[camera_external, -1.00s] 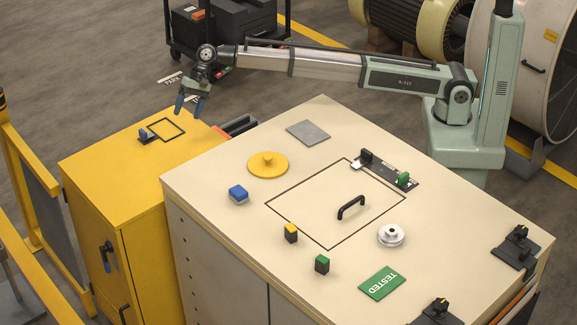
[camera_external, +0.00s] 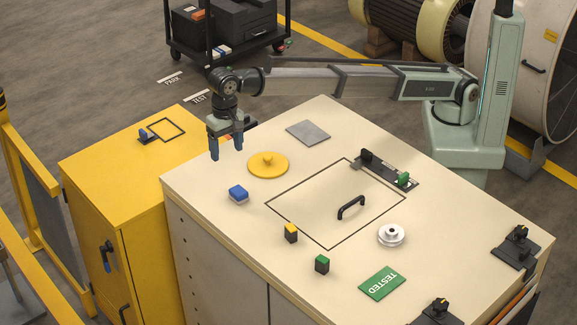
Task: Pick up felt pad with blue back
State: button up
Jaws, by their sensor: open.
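The felt pad with a blue back (camera_external: 238,194) lies on the cream cabinet top near its left edge, in front of the yellow round disc. Its blue side faces up over a paler base. My gripper (camera_external: 227,150) hangs in the air with its fingers pointing down, above and behind the pad in the picture. It is open and empty, apart from the pad. Nothing hides the pad.
A yellow disc with a knob (camera_external: 267,164) sits right beside the pad. A grey plate (camera_external: 308,133) lies behind.

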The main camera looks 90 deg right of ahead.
aim_at(238, 190)
jog(key=s+a+r, duration=0.2)
jog(key=s+a, duration=0.1)
notch_tip(238, 190, down, 14)
jog(key=shift+f, duration=0.1)
dwell(0.7)
jog(key=shift+c, duration=0.2)
jog(key=c, duration=1.1)
